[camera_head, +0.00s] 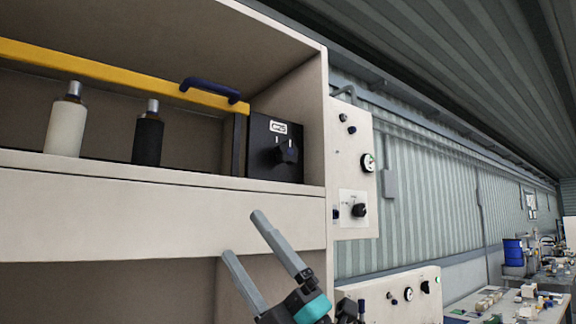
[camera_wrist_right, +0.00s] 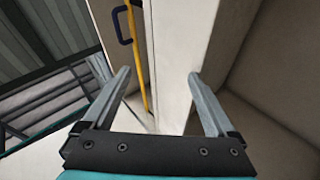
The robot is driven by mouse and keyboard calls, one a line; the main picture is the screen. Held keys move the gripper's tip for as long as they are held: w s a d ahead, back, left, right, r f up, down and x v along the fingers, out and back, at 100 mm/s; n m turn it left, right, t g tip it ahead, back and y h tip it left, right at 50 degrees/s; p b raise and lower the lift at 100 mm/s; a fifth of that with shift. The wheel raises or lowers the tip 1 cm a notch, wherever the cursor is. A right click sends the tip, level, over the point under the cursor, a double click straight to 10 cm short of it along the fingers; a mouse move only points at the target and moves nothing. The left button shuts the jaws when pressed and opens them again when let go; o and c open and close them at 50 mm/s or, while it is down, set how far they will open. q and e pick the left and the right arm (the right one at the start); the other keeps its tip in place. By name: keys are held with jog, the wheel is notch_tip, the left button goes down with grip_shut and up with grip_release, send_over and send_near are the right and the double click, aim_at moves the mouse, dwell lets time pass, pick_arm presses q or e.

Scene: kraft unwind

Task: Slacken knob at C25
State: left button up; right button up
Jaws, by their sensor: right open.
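A black box (camera_head: 262,165) sits at the right end of the shelf in the head view. A dark knob (camera_head: 287,152) is on its front, under a small white label (camera_head: 278,127) that is too small to read. Another black knob (camera_head: 358,210) is on a white plate of the side panel. I cannot tell which one is C25. My right gripper (camera_head: 243,235) is open and empty in front of the cabinet, below the shelf and lower left of both knobs. In the right wrist view, its fingers (camera_wrist_right: 159,75) are spread with nothing between them. My left gripper is not in view.
A yellow bar (camera_head: 130,72) with a blue handle (camera_head: 210,90) crosses above the shelf; the handle (camera_wrist_right: 122,24) also shows in the wrist view. A white roll (camera_head: 66,125) and a black roll (camera_head: 148,138) stand on the shelf. The side panel carries a gauge (camera_head: 368,163).

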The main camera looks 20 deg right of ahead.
aim_at(290, 148)
jog(key=s+a+r+n+g+y, duration=0.2)
jog(key=s+a+r+n+g, duration=0.15)
jog(key=r+n+g, duration=0.7)
jog(key=d+r+t+h, duration=0.4)
jog(key=d+h, duration=0.3)
jog(key=d, duration=0.2)
jog(key=d+r+t+h, duration=0.3)
jog(key=d+t+h, duration=0.1)
jog(key=d+h, duration=0.45)
jog(key=shift+y, duration=0.35)
jog(key=p+x, duration=0.4)
jog(key=x, duration=1.1)
jog(key=shift+w+d+p, duration=0.15)
jog(key=shift+p, duration=0.2)
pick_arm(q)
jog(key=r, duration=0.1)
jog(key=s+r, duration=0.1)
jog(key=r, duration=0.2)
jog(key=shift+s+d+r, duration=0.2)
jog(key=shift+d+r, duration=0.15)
pick_arm(e)
jog(key=shift+f, duration=0.1)
jog(key=c, duration=1.4)
